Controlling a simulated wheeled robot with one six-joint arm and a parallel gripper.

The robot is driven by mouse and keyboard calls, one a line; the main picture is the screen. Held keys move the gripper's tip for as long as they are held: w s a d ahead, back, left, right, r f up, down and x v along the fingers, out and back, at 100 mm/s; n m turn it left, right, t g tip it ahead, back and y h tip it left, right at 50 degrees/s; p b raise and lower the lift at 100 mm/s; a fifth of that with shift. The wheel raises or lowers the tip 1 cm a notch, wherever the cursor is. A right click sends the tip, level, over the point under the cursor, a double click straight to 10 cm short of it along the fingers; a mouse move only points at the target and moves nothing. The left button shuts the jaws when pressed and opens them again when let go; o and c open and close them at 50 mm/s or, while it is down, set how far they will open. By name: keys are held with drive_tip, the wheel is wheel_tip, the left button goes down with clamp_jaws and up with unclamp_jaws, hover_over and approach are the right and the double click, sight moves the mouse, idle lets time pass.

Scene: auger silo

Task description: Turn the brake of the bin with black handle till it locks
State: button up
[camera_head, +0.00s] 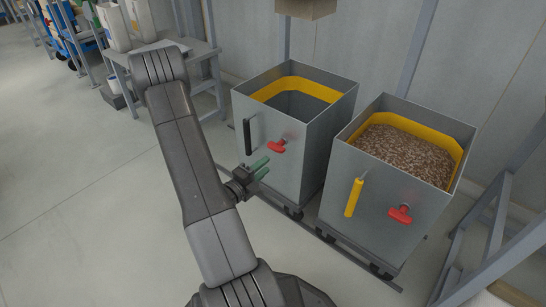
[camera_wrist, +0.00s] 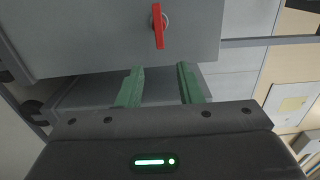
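The bin with the black handle (camera_head: 312,150) is a grey metal box with a yellow inner band, on the left of two bins. It looks empty as far as I see inside. Its black handle (camera_head: 248,137) stands upright on the front face. Its red brake (camera_head: 277,147) is right of the handle, its lever lying roughly sideways in the head view. In the wrist view a red brake (camera_wrist: 158,26) lies beyond the fingertips and appears upright. My gripper (camera_head: 263,168) has green fingers, apart and empty, just below and left of the brake, not touching it. The fingers also show in the wrist view (camera_wrist: 160,70).
A second bin (camera_head: 380,205), filled with brown grain, stands close on the right with a yellow handle (camera_head: 354,197) and a red brake (camera_head: 400,214). Both bins sit on a low rail base. A grey table (camera_head: 180,52) stands at back left. Floor at left is clear.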

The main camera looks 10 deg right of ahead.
sight(282, 151)
drive_tip(key=shift+v, duration=2)
drive_tip(key=shift+d, duration=0.1)
drive_tip(key=b+x, duration=0.2)
drive_tip(key=x, duration=1.1)
drive_tip(key=shift+w+d, duration=0.3)
